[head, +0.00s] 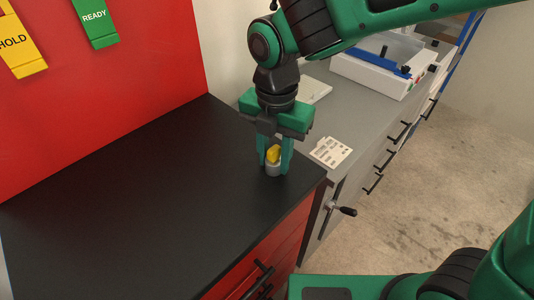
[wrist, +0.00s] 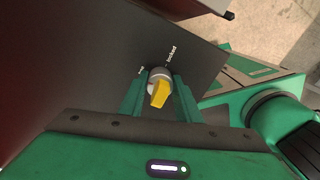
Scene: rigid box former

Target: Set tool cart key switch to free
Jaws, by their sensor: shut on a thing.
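The key switch is a yellow knob (head: 273,154) on a round grey base (head: 273,170), standing on the black top of the red tool cart (head: 130,185) near its right corner. My gripper (head: 274,165) points down with its green fingers on either side of the knob, shut on it. In the wrist view the yellow knob (wrist: 160,93) sits between the fingertips (wrist: 158,88). White lettering beside the base reads "locked" (wrist: 171,55) at upper right and apparently "free" (wrist: 141,70) at upper left. The knob's long axis leans slightly toward "locked"; its exact setting is hard to tell.
A red panel with yellow HOLD (head: 20,45) and green READY (head: 95,20) tags rises behind the cart top. A grey bench (head: 360,125) adjoins on the right, bearing a white card (head: 331,152) and a white-and-blue box (head: 385,68). The rest of the black top is clear.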

